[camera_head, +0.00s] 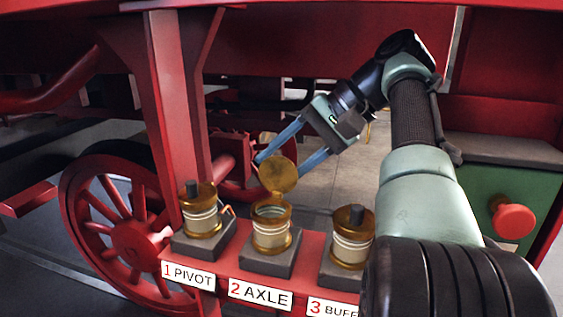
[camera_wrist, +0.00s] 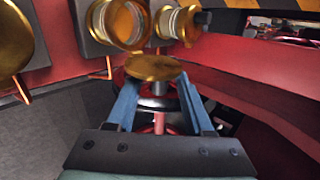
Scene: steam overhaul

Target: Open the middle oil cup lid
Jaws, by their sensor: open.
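The middle oil cup (camera_head: 271,230), labelled 2 AXLE, is a brass and glass cup on a grey block. Its round brass lid (camera_head: 279,175) is swung up and stands behind the rim, so the cup's mouth shows open. My gripper (camera_head: 281,166) is open behind the cup, its two blue fingers pointing down-left around the lid's level. In the wrist view a brass disc (camera_wrist: 153,67), apparently this lid, lies just beyond the tips of my open gripper (camera_wrist: 157,88). I cannot tell whether a finger touches it.
The 1 PIVOT cup (camera_head: 201,210) stands left and the 3 BUFF cup (camera_head: 352,236) stands right, both with dark knobs on top. My arm partly covers the right one. A red upright post (camera_head: 172,110) and a red spoked wheel (camera_head: 125,235) stand at left.

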